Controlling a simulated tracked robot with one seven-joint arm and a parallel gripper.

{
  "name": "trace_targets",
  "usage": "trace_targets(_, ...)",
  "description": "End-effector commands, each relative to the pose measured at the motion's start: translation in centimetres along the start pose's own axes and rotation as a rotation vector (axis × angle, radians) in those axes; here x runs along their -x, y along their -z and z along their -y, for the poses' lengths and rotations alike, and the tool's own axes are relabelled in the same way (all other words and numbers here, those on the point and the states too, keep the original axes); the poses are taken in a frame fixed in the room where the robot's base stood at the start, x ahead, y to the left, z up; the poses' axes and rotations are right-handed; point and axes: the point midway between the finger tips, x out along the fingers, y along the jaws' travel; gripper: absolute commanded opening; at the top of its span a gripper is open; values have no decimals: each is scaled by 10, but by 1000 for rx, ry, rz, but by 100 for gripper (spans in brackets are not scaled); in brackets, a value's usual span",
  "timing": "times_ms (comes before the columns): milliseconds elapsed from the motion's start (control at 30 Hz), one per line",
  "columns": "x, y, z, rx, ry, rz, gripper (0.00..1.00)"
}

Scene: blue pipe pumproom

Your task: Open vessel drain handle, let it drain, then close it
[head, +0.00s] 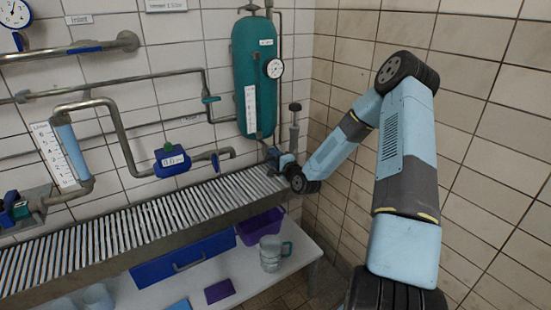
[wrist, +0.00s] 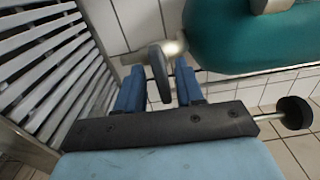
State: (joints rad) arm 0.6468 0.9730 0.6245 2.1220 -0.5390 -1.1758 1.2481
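The teal vessel (head: 253,65) hangs on the tiled wall in the head view, with a gauge on its right side and a level strip on its front. Its rounded end fills the top right of the wrist view (wrist: 250,40). A dark oval drain handle (wrist: 158,72) sits on a pale metal pipe stub below the vessel. My gripper (wrist: 158,85) is open, with one blue finger on each side of the handle and gaps visible beside it. In the head view my gripper (head: 274,156) is under the vessel, and the handle is hard to make out there.
A slatted metal grate (head: 130,225) runs below the pipes, close to my gripper. A rod with a black knob (wrist: 293,112) stands right of the vessel, near my wrist. A purple bin (head: 260,226) and a grey-green jug (head: 271,254) are on the low white table.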

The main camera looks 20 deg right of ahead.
Motion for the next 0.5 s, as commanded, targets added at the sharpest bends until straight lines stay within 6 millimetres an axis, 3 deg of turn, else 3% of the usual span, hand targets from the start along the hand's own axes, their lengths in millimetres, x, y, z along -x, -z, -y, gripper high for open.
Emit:
trace_targets(233,17,1,0,0,0,-1,37)
trace_targets(500,69,1,-1,0,-2,-1,37)
